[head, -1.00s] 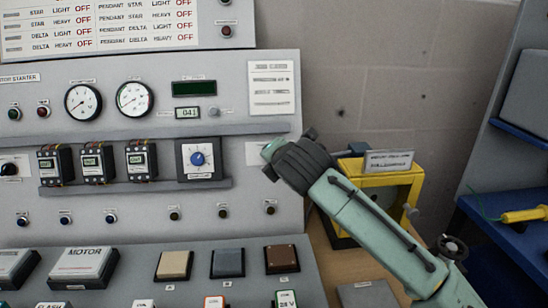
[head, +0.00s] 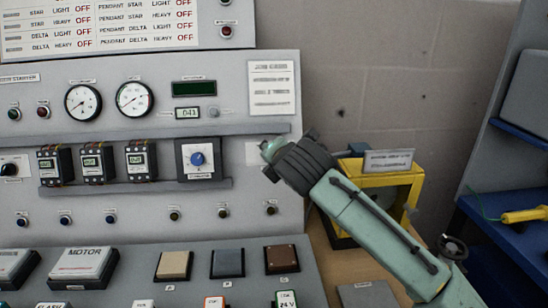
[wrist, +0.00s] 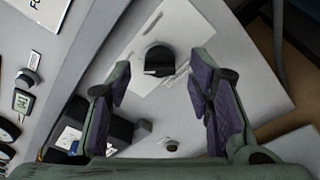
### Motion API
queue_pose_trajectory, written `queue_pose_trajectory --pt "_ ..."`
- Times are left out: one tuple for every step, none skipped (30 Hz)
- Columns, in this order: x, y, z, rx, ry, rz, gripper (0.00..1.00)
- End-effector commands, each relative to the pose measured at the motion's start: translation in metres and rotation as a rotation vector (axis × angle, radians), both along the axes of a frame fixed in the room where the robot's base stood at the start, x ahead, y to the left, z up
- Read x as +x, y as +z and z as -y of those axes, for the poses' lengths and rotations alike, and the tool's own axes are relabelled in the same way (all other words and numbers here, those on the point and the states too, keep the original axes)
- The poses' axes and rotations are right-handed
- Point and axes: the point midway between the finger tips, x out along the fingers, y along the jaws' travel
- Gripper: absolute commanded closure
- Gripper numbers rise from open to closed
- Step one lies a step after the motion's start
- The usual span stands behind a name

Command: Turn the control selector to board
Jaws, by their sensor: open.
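The control selector appears to be the black knob (wrist: 158,60) on a white plate (wrist: 182,27) in the wrist view; its label is unreadable there. In the head view only a strip of that plate (head: 254,154) shows, and the knob is hidden behind my arm's end. My gripper (wrist: 163,86) is open, its two purple-padded fingers apart and the knob in the gap between them in the picture. I see no contact with the knob. In the head view my gripper (head: 268,152) is at the panel's right edge, its fingers mostly hidden.
A yellow-framed box (head: 416,183) stands behind my arm at right. A small round knob (wrist: 172,145) shows below the selector.

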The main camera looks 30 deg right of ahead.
Motion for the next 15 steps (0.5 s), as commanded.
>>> queue_pose_trajectory --pt "-0.006 0.003 -0.001 0.000 -0.001 0.001 0.53" --pt "-0.009 0.005 -0.003 -0.001 -0.001 0.000 0.53" --pt "-0.015 0.008 -0.005 -0.002 -0.001 0.003 0.53" --pt "-0.020 0.010 -0.007 -0.002 -0.002 0.002 0.53" --pt "-0.026 0.013 -0.009 -0.001 -0.001 0.002 0.53" --pt "-0.033 0.017 -0.011 -0.002 -0.001 0.003 0.53" --pt "-0.039 0.019 -0.014 -0.002 -0.001 0.002 0.53" --pt "-0.045 0.022 -0.016 -0.002 -0.001 0.003 0.53" --pt "-0.053 0.026 -0.018 -0.002 -0.002 0.003 0.53" --pt "-0.058 0.028 -0.021 -0.002 -0.001 0.002 0.53" --pt "-0.063 0.031 -0.022 -0.002 -0.002 0.002 0.53" --pt "-0.070 0.034 -0.025 -0.002 -0.002 0.002 0.53" --pt "-0.074 0.036 -0.026 0.000 -0.001 0.002 0.53" --pt "-0.078 0.038 -0.028 -0.002 -0.002 0.002 0.53" --pt "-0.083 0.040 -0.030 -0.001 -0.001 0.002 0.53"
